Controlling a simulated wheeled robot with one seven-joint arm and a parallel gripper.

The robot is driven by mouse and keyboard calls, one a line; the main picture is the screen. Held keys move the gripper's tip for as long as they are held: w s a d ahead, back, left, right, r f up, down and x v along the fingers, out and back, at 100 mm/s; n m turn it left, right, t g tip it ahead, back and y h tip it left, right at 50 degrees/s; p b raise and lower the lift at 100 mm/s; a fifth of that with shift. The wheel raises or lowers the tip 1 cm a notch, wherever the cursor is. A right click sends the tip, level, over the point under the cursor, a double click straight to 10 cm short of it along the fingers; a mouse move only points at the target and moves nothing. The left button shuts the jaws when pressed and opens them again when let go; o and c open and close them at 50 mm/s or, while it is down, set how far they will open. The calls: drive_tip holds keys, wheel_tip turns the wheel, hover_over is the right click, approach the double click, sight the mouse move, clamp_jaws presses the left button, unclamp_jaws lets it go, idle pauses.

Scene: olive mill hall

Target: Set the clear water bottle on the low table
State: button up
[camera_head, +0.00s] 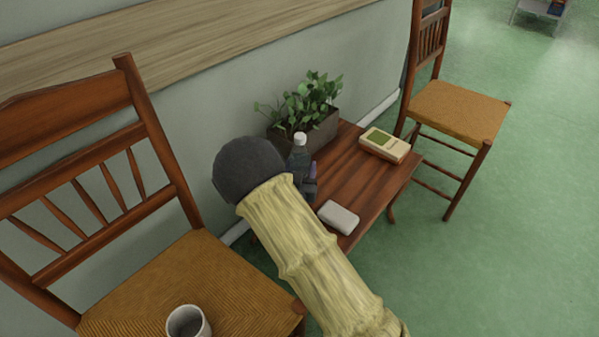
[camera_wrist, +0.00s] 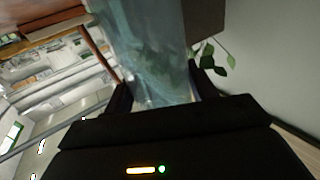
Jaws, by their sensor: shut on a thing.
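The clear water bottle (camera_head: 300,152) has a white cap and stands upright over the low table (camera_head: 366,179), near the planter. In the wrist view the bottle (camera_wrist: 150,50) is a large bluish clear body between my fingers. My gripper (camera_head: 309,180) is shut on the bottle; my arm hides much of it in the head view. In the wrist view my gripper (camera_wrist: 160,97) shows as two dark fingers on either side of the bottle. The bottle's base is hidden, so I cannot tell whether it touches the table top.
On the table are a leafy plant in a dark planter (camera_head: 318,132), a beige device with a green screen (camera_head: 385,145) and a pale rounded box (camera_head: 339,217). Wooden chairs stand left (camera_head: 190,275) and right (camera_head: 455,110); a mug (camera_head: 187,322) sits on the left one.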

drive_tip(key=shift+f, duration=0.1)
drive_tip(key=o, duration=1.4)
drive_tip(key=shift+c, duration=0.2)
drive_tip(key=shift+s, duration=0.1)
drive_tip(key=s+a+p, duration=0.1)
drive_tip(key=s+p, duration=0.3)
drive_tip(key=s, duration=0.7)
drive_tip(key=shift+s+a, duration=0.2)
drive_tip(key=shift+s, duration=0.15)
drive_tip(key=shift+d, duration=0.1)
